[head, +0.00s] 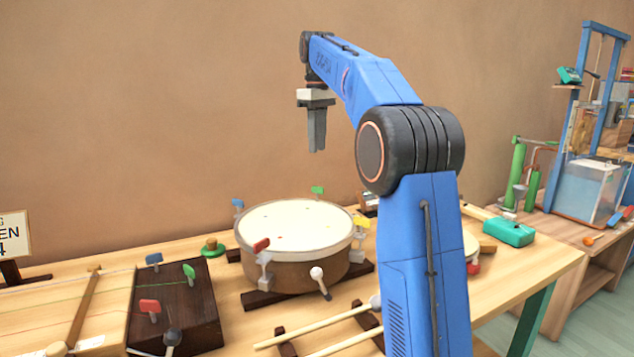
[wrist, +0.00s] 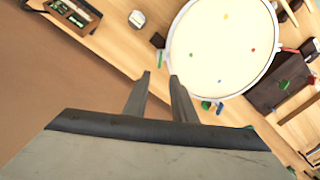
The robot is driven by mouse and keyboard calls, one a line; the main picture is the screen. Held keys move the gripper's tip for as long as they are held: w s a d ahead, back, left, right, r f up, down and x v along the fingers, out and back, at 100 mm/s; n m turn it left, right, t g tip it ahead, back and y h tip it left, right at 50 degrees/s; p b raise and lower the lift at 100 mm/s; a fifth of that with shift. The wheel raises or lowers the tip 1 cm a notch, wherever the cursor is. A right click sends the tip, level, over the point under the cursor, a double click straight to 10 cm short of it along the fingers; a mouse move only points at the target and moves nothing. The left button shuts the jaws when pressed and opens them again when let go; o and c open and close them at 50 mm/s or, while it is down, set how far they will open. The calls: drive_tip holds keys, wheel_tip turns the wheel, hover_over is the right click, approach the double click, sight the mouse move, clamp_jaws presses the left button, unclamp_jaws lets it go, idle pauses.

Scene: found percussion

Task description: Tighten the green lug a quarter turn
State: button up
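The green lug (head: 318,190) stands on the far rim of the round drum (head: 300,265), on the wall side, between the blue lug (head: 238,204) and the yellow lug (head: 361,222). In the wrist view the green lug (wrist: 158,40) shows at the drum's left edge, just beyond my fingertips. My gripper (head: 316,150) points down, well above the drum's far side, and touches nothing. In the wrist view my gripper (wrist: 160,76) has its two fingers apart with an empty gap between them.
A green knob (head: 210,248) lies left of the drum, by a dark block (head: 190,310) with coloured tags. Mallets (head: 315,327) lie in front. The air around my gripper is clear.

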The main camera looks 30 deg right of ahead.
sight(317, 190)
wheel_tip(317, 190, down, 12)
drive_tip(key=shift+f, duration=0.2)
idle(0.4)
clamp_jaws()
